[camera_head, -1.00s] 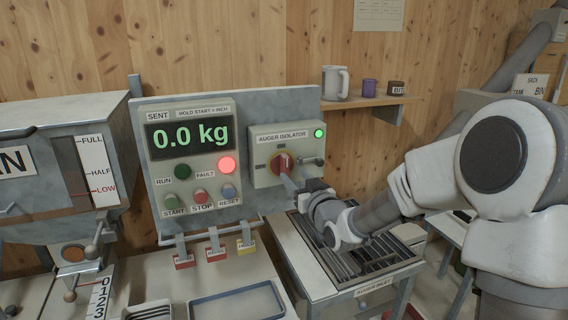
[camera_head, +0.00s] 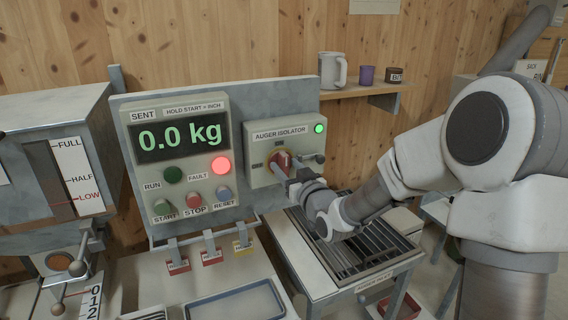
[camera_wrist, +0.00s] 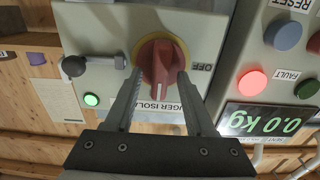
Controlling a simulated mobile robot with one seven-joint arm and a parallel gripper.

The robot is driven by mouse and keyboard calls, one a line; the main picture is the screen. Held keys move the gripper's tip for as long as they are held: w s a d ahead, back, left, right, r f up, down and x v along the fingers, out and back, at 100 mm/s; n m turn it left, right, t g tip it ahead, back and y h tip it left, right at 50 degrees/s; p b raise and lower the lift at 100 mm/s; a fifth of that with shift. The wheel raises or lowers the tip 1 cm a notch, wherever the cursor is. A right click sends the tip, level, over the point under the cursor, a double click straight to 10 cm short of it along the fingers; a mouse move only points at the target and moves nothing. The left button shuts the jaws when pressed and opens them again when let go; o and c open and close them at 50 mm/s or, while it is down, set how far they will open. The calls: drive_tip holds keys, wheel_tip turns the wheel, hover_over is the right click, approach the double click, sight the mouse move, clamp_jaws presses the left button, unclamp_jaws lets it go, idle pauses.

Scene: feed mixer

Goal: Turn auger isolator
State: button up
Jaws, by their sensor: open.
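The auger isolator is a pale box (camera_head: 262,172) on the grey panel, with a red rotary knob (camera_head: 281,160) on a yellow ring. In the wrist view the red knob (camera_wrist: 160,55) has a white mark on the side facing the AUGER ISOLATOR label. An OFF label (camera_wrist: 202,67) lies beside it, and a green lamp (camera_wrist: 91,100) is lit on the box. My gripper (camera_head: 288,174) is at the front of the box. In the wrist view my gripper (camera_wrist: 160,80) is open, its fingers on either side of the knob. I cannot tell whether they touch it.
A dark ball-ended lever (camera_wrist: 75,66) sticks out beside the knob. The control box (camera_head: 180,155) with a 0.0 kg display and red fault lamp stands to the left. A slatted auger inlet (camera_head: 350,250) lies below my arm. A shelf (camera_head: 365,95) with a mug is behind.

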idle(0.3)
clamp_jaws()
drive_tip(key=shift+f+b, duration=0.1)
drive_tip(key=shift+b, duration=0.55)
drive_tip(key=n+b, duration=0.1)
drive_tip(key=b, duration=0.1)
drive_tip(key=n+b, duration=0.2)
drive_tip(key=b, duration=0.1)
drive_tip(key=shift+a+f+b, duration=0.15)
drive_tip(key=shift+f+b, duration=0.15)
drive_tip(key=n+b, duration=0.6)
drive_tip(key=b, duration=0.4)
drive_tip(key=shift+s+a, duration=0.1)
drive_tip(key=shift+a, duration=0.05)
drive_tip(key=n+b, duration=0.4)
drive_tip(key=b, duration=0.1)
drive_tip(key=shift+n, duration=0.4)
drive_tip(key=shift+r+n+b, duration=0.1)
drive_tip(key=shift+n+b, duration=1.8)
drive_tip(key=shift+n, duration=0.2)
